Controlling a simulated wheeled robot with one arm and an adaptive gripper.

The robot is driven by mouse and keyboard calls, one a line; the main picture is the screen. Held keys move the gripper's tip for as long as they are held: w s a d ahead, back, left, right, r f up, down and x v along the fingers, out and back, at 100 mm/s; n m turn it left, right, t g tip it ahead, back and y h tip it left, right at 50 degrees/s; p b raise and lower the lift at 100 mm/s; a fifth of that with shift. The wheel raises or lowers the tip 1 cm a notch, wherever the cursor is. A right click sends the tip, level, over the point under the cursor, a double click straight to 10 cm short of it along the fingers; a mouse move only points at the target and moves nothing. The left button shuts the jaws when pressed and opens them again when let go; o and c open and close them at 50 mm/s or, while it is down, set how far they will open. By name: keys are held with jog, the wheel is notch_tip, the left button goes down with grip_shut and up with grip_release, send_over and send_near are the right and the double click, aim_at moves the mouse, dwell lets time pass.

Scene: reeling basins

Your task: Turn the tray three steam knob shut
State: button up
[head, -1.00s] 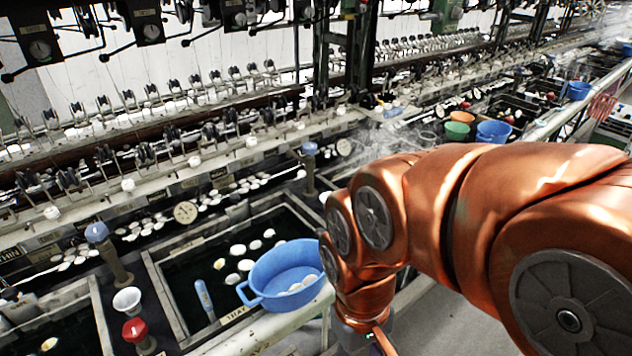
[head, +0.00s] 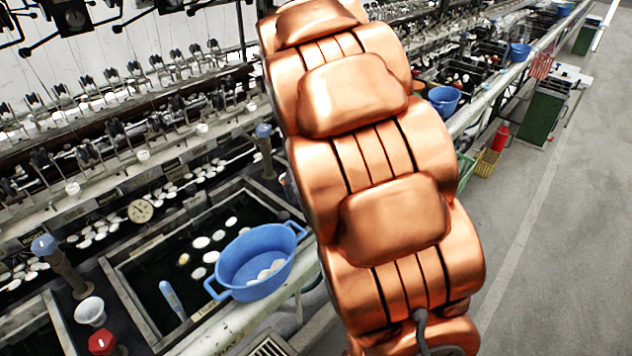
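Round knobs on short posts stand by the basins in the head view: a blue knob (head: 45,245) at the left, another blue knob (head: 264,131) behind the middle basin, and a red knob (head: 102,342) at the lower left edge. The middle basin (head: 122,290) holds dark water with several white cocoons. A small label (head: 206,309) is on its front rim, but I cannot read its number. I cannot tell which knob belongs to tray three. My copper arm rises through the centre and hides the basins behind it. My gripper is out of view.
A blue pan (head: 258,262) with cocoons sits at the middle basin's front right corner. A yellow basket (head: 487,162) and red extinguisher (head: 499,137) stand on the right.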

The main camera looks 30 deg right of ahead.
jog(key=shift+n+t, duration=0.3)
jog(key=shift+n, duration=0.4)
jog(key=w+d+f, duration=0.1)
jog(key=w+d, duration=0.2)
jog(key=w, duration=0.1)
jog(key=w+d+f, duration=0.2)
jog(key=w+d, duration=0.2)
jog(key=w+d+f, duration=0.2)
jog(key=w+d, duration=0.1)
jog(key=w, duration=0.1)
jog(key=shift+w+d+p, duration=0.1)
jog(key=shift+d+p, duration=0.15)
jog(key=shift+p, duration=0.1)
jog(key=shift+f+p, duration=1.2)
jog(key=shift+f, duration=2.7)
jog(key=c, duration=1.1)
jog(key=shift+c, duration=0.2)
